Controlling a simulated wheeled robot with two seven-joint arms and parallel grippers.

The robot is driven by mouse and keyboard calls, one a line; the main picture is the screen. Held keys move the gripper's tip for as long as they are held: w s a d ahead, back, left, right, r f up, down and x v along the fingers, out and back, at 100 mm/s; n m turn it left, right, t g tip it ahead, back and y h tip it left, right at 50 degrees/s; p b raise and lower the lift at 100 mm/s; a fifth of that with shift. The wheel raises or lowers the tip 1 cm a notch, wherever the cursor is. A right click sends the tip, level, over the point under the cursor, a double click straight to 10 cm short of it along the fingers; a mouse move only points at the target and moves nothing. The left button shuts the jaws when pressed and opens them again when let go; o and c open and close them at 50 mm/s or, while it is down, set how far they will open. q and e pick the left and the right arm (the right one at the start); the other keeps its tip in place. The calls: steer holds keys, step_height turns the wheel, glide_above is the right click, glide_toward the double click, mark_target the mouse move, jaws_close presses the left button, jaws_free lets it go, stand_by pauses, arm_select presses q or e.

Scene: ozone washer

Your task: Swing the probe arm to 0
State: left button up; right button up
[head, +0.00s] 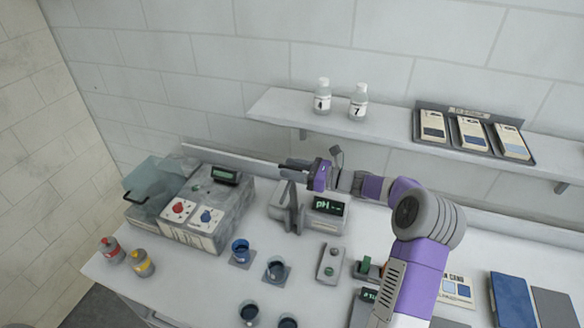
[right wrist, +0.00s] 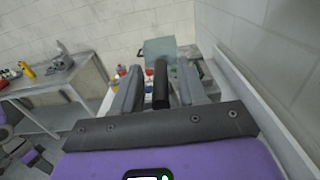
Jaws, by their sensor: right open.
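The pH meter (head: 328,208) stands in the middle of the bench, its dark screen reading "pH --". A grey upright post (head: 292,212) stands at its left side. My right gripper (head: 292,166) is above the meter and post, pointing left in the head view. In the right wrist view the gripper (right wrist: 160,88) is open, with a black rounded bar (right wrist: 160,82) between its fingers, apparently the probe arm. I cannot tell whether the fingers touch it. The gripper hides much of the probe arm in the head view, and no 0 mark is readable. My left gripper is out of view.
A grey washer unit (head: 232,208) with red and blue knobs stands left, beside a clear tank (head: 152,185). Several dark cups (head: 240,250) stand in front. The wall shelf (head: 390,128) holds two bottles (head: 322,97) and a card rack (head: 474,133) behind my arm.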

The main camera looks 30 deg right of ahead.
steer(key=shift+w, duration=0.1)
jaws_close()
steer(key=shift+a+f, duration=0.1)
steer(key=shift+a, duration=0.05)
